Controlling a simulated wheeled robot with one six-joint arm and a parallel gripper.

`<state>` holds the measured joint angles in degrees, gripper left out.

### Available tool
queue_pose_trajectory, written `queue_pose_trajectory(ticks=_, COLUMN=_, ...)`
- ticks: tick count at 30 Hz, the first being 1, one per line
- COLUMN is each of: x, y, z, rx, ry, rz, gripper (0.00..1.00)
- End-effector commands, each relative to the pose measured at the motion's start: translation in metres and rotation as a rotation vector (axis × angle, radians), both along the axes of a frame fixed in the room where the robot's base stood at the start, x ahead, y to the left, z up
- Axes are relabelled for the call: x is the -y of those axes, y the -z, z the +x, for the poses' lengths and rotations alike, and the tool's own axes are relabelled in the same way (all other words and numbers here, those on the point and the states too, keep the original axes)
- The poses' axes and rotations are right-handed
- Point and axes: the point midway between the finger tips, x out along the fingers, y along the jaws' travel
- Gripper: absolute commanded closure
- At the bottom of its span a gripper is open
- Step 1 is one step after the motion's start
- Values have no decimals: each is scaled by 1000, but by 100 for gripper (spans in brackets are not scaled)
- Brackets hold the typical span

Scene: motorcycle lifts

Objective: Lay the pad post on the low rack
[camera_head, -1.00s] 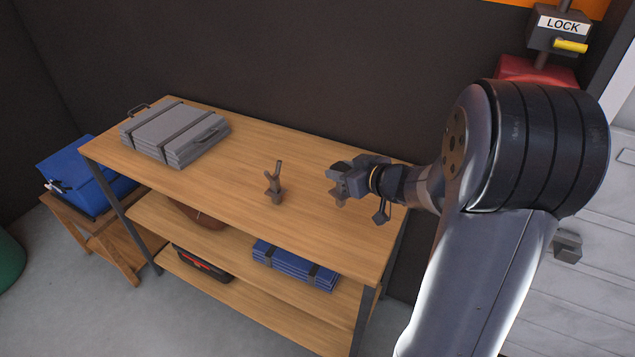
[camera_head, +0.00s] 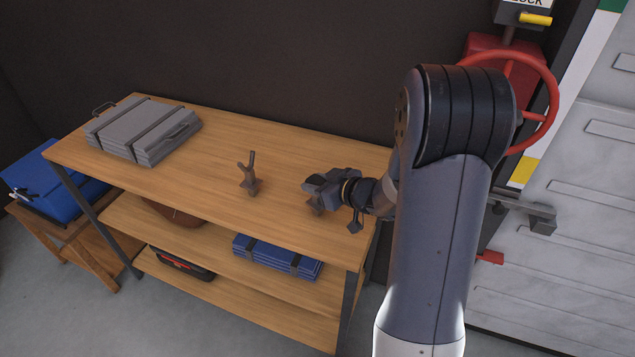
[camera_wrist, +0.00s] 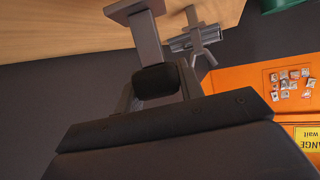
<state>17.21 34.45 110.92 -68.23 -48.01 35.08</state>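The low rack (camera_head: 200,190) has wooden shelves on a dark metal frame. My gripper (camera_head: 322,188) is above the right part of its top board. In the wrist view my gripper (camera_wrist: 158,88) is shut on the black end of a grey post with a flat foot plate, which looks like the pad post (camera_wrist: 145,32). The foot plate points toward the board; whether it touches the wood I cannot tell. A Y-shaped grey post (camera_head: 249,180) stands upright on the board, left of my gripper, and shows in the wrist view (camera_wrist: 196,36).
A grey strapped bundle (camera_head: 143,130) lies at the top board's left end. A blue bundle (camera_head: 277,256) and a dark case (camera_head: 182,262) lie on lower shelves. A red wheel (camera_head: 550,95) and a grey lever (camera_head: 525,208) stand to the right. The middle front of the board is bare.

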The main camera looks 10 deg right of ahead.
Motion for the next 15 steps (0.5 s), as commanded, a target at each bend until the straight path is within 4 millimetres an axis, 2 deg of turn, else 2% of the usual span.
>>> queue_pose_trajectory(ticks=1, x=0, y=0, z=0, rx=0, ry=0, rz=0, gripper=61)
queue_pose_trajectory(ticks=8, x=0, y=0, z=0, rx=0, ry=0, rz=0, gripper=42)
queue_pose_trajectory(ticks=15, x=0, y=-1, z=0, rx=0, ry=0, rz=0, gripper=42)
